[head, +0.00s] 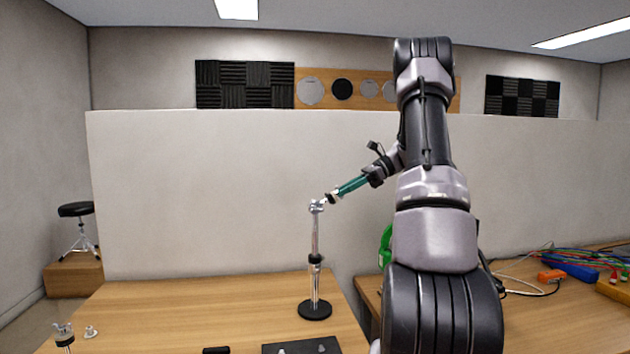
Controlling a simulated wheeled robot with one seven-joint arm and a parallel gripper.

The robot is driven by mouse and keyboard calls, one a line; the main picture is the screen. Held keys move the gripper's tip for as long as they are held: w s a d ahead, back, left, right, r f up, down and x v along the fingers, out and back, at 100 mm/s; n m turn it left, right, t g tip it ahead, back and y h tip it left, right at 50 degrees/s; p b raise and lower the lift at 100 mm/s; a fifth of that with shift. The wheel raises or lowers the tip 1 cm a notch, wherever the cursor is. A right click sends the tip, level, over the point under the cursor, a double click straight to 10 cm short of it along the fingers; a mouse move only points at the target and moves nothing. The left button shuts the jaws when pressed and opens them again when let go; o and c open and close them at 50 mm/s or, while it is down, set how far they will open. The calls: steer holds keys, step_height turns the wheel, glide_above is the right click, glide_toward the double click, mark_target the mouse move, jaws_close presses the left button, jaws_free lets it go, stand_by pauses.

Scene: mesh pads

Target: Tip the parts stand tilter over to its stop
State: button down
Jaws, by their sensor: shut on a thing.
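A chrome stand (315,245) rises upright from a round black base (314,311) on the wooden table. A chrome tilter (317,206) sits at its top. My gripper (375,171) is up and to the right of the tilter, shut on a teal rod (352,185). The rod slants down to the left, and its dark and silver lower end is close to the tilter. I cannot tell whether it touches or joins the tilter. My gripper's fingers are small and partly hidden here.
Another chrome fitting (64,334) and a small silver part (90,332) are at the lower left. A dark plate (300,346) lies at the table's front. A pale partition (220,190) stands behind. Cables and a blue box (575,270) lie on the right table.

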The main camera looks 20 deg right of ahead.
steer(key=shift+d+f+y, duration=0.2)
steer(key=shift+f+y, duration=0.3)
steer(key=shift+y, duration=0.1)
steer(key=shift+s+d+f+y, duration=0.1)
steer(key=shift+d+f+y, duration=0.05)
steer(key=shift+f+y, duration=0.15)
steer(key=c, duration=0.6)
jaws_free()
steer(key=shift+c, duration=0.2)
